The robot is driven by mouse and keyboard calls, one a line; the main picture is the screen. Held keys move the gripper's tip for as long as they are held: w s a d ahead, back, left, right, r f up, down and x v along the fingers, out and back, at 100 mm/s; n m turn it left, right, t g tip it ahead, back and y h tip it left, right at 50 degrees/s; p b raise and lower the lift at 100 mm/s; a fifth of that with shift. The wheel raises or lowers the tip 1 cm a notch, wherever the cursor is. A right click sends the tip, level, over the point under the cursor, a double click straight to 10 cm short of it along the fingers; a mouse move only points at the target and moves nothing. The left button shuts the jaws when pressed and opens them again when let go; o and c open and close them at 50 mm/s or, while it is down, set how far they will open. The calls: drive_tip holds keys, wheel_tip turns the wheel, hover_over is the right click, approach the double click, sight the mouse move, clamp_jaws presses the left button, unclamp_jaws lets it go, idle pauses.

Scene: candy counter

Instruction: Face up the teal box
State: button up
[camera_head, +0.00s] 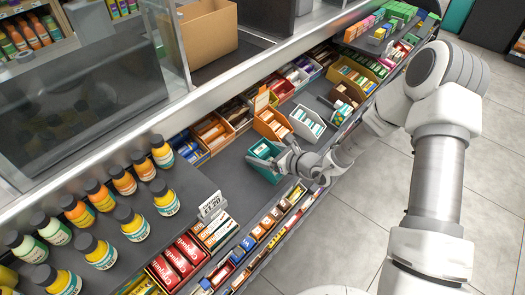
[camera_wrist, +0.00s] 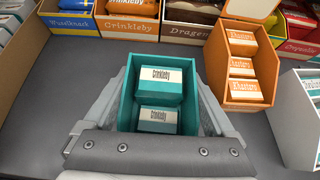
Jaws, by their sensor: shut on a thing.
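The teal box (camera_head: 262,172) stands on the dark grey shelf in the head view, at the end of my arm. In the wrist view the teal box (camera_wrist: 187,66) is an open-topped bin with several white-and-teal packs labelled "Crinkleby" inside. My gripper (camera_head: 283,160) is shut on the teal box, with one finger along each side wall. In the wrist view my gripper (camera_wrist: 162,105) spans the box from left to right. The near lower part of the box is hidden by my gripper.
An orange bin (camera_wrist: 241,62) stands close to the right of the teal box, with a white bin (camera_wrist: 290,110) beyond it. A row of bins lines the back. Bare shelf (camera_wrist: 60,85) lies to the left. A price sign (camera_head: 211,204) and bottles (camera_head: 131,222) stand nearer left.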

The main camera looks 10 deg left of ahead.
drive_tip(key=shift+s+d+f, duration=0.1)
drive_tip(key=shift+s+d, duration=0.2)
drive_tip(key=shift+d, duration=0.2)
drive_tip(key=shift+s+d+f, duration=0.1)
drive_tip(key=shift+s+d, duration=0.15)
drive_tip(key=shift+d, duration=0.2)
idle(0.3)
drive_tip(key=o, duration=0.9)
drive_tip(key=shift+p+v, duration=1.3)
drive_tip(key=shift+v, duration=2.25)
